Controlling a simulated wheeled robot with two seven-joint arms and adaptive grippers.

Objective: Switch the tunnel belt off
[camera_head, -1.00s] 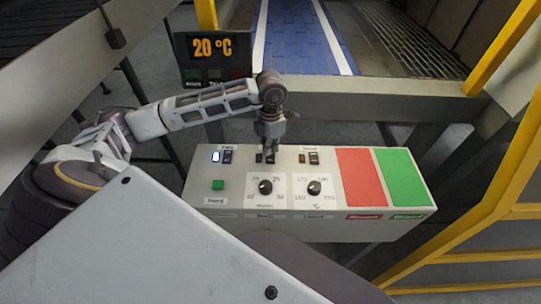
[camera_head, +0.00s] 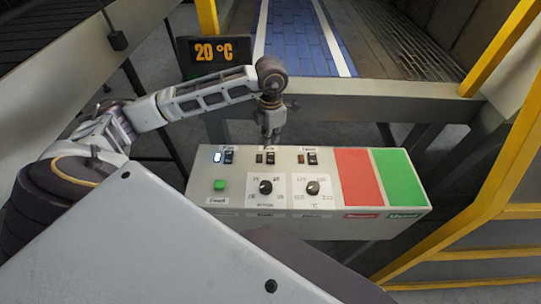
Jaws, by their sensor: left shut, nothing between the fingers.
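A pale control box (camera_head: 330,219) stands in front of the blue slatted belt (camera_head: 300,42). Its top has three small rocker switches, each with a lamp on its left. The left switch (camera_head: 229,156) has a lit bluish-white lamp (camera_head: 217,157). The middle switch (camera_head: 270,158) and the right switch (camera_head: 312,158) have dark lamps. The small labels above the switches are too blurred to read surely. My left gripper (camera_head: 271,136) is shut and empty, pointing down just behind and above the middle switch, apparently clear of it. My right gripper is not in view.
The box also carries a green button (camera_head: 219,185), two black dials (camera_head: 266,187) (camera_head: 312,188), a red pad (camera_head: 360,178) and a green pad (camera_head: 401,178). A display (camera_head: 214,50) reads 20 °C. Yellow rails (camera_head: 497,180) stand at the right.

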